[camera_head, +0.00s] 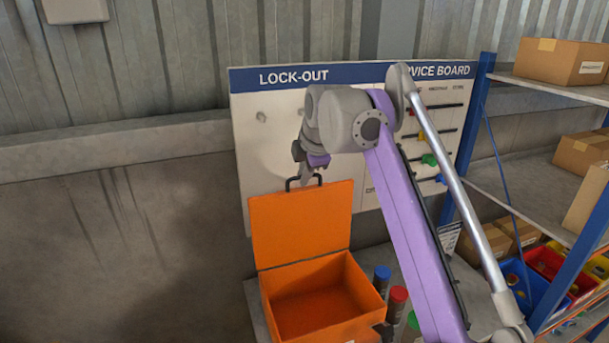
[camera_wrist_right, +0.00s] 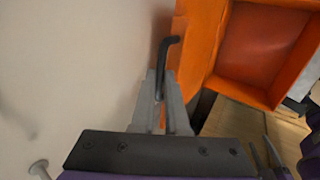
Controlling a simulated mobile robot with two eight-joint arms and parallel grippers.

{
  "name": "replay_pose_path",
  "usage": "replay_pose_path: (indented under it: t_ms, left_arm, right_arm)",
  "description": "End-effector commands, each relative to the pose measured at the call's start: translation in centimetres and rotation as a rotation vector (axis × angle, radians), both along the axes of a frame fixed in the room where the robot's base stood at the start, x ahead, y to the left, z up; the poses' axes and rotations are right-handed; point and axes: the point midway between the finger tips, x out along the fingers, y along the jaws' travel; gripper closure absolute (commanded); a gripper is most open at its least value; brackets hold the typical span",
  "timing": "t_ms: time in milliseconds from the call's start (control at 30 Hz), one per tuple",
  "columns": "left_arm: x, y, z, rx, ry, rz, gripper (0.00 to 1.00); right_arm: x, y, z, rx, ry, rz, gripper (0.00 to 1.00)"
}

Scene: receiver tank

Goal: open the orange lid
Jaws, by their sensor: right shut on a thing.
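The orange lid (camera_head: 302,222) stands raised, close to upright, at the back of an open orange box (camera_head: 318,300). A black handle (camera_head: 291,183) sits on the lid's top edge. My right gripper (camera_head: 309,174) is at this handle, above the lid. In the right wrist view, my right gripper (camera_wrist_right: 165,90) has its grey fingers closed around the black handle (camera_wrist_right: 168,50). The lid (camera_wrist_right: 188,40) and the box's open inside (camera_wrist_right: 262,42) also show there. The inside looks empty.
The lock-out board (camera_head: 272,130) is on the wall right behind the lid. Canisters with blue (camera_head: 383,272) and red (camera_head: 398,294) caps stand right of the box. Shelves with cardboard boxes (camera_head: 562,62) and coloured bins (camera_head: 548,263) are at the right.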

Motion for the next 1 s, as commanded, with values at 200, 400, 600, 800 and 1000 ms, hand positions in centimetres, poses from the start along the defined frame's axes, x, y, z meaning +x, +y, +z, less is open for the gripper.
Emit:
replay_pose_path:
  t_ms: [200, 400, 600, 800, 1000]
  left_arm:
    - [0.01, 0.0, 0.02, 0.0, 0.0, 0.0, 0.38]
    - [0.01, 0.0, 0.02, 0.0, 0.0, 0.0, 0.38]
    - [0.01, 0.0, 0.02, 0.0, 0.0, 0.0, 0.38]
    - [0.01, 0.0, 0.02, 0.0, 0.0, 0.0, 0.38]
    - [0.01, 0.0, 0.02, 0.0, 0.0, 0.0, 0.38]
  right_arm:
    - [0.08, -0.02, 0.01, -0.003, 0.003, 0.0, 1.0]
    - [0.08, -0.03, -0.01, -0.002, 0.002, 0.0, 1.0]
    - [0.08, -0.03, -0.01, -0.002, 0.002, 0.0, 0.59]
    - [0.07, -0.02, -0.01, -0.002, 0.003, -0.001, 0.59]
    - [-0.31, -0.14, 0.65, -0.002, 0.003, -0.001, 0.59]
